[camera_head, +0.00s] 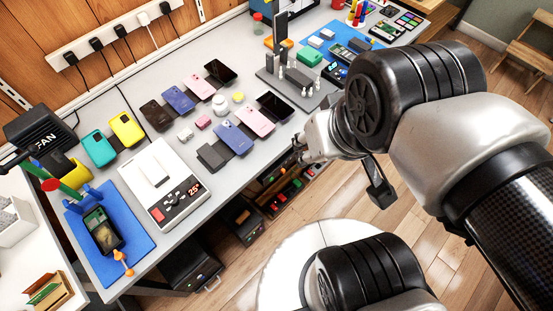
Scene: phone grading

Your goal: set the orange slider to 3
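A white device (146,182) with a dark control strip stands on the grey table at the left. Its strip carries a red readout showing 25° (193,188), a red button (158,214) and small light controls. No orange slider can be made out on it at this size. My gripper (299,149) is at the table's front edge, right of the device and well apart from it. The arm partly covers the gripper, and its fingers are too small to tell whether they are open. I see nothing held in it.
Several phones lie in rows mid-table, including a blue one (232,137) nearest the front. A blue mat (139,232) with an open phone (102,231) and a small orange item (123,262) lies left of the device. A grey stand (299,88) with pegs is behind my gripper.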

